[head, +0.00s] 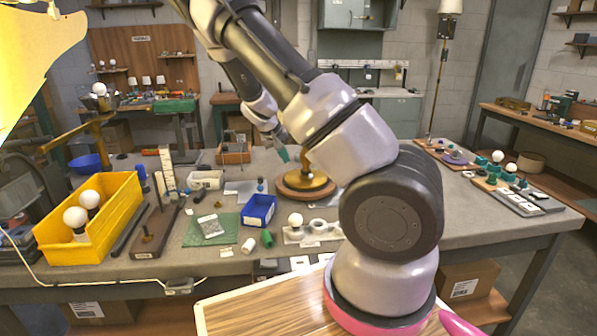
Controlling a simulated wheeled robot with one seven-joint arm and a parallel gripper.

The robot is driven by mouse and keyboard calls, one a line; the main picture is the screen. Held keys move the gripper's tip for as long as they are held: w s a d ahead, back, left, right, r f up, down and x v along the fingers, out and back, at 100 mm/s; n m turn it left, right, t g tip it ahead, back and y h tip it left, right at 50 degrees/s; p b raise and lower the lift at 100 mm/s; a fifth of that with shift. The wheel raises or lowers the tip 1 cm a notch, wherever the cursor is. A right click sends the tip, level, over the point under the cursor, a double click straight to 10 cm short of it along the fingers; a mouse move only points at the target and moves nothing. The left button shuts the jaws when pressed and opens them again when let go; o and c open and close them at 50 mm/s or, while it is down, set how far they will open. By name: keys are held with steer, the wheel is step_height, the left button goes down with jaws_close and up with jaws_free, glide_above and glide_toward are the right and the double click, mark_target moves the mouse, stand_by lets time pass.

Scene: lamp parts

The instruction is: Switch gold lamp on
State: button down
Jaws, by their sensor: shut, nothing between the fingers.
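A round brown base with a gold centre (312,179) stands at the middle of the workbench; my arm hides what is above it. A tall brass-coloured lamp pole (437,90) with a pale shade (450,6) stands at the back right. I cannot tell which is the gold lamp. A white cord with a small inline box (179,286) runs along the bench front. My gripper (283,155), with teal tips, is shut and empty, and appears above and left of the round base.
A yellow bin (117,190) with white bulbs stands at left. A blue bin (259,209), a green mat (196,236) and small parts crowd the bench. A bright yellow shape (25,55) fills the upper left corner. Boards with bulbs (510,190) lie at right.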

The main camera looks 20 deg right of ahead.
mark_target(309, 175)
steer(key=shift+w+f, duration=0.2)
steer(key=shift+w, duration=0.4)
steer(key=x, duration=0.9)
steer(key=shift+w+d+f, duration=0.1)
steer(key=shift+d+f, duration=0.15)
steer(key=shift+d, duration=0.1)
steer(key=shift+d+f, duration=0.2)
steer(key=shift+d, duration=0.4)
steer(key=shift+d+f, duration=0.15)
steer(key=shift+d, duration=0.5)
steer(key=shift+d+f, duration=0.15)
steer(key=shift+d, duration=0.55)
steer(key=shift+d, duration=0.1)
